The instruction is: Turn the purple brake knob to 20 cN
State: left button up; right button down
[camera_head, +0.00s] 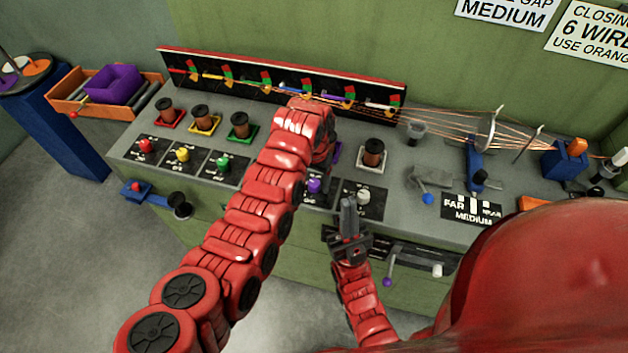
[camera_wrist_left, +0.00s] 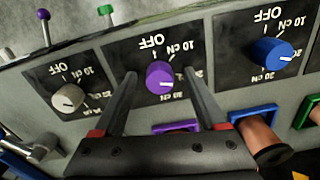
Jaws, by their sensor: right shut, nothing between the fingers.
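The purple brake knob (camera_wrist_left: 159,77) sits on a black dial plate marked OFF, 10 cN and further marks in the left wrist view, where the lettering is upside down. In the head view the purple knob (camera_head: 314,186) shows just below the end of my left arm, which hides most of the left gripper. My right gripper (camera_head: 349,205) is shut and empty, low in front of the white knob (camera_head: 363,196).
A blue knob (camera_wrist_left: 270,52) and the white knob (camera_wrist_left: 69,98) flank the purple one. Red (camera_head: 146,145), yellow (camera_head: 183,154) and green (camera_head: 223,163) knobs line the bench to the left. Copper spools stand behind. A lever with a purple ball (camera_head: 387,282) hangs on the bench front.

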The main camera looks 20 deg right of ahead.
pick_arm(q)
notch_tip(320, 180, up, 5)
jog(key=shift+w+r+b, duration=0.1)
jog(key=shift+b, duration=0.8)
notch_tip(320, 180, up, 4)
jog(key=shift+r+p, duration=0.1)
jog(key=shift+p, duration=0.55)
notch_tip(320, 180, up, 8)
jog(key=b, duration=0.1)
send_over(314, 182)
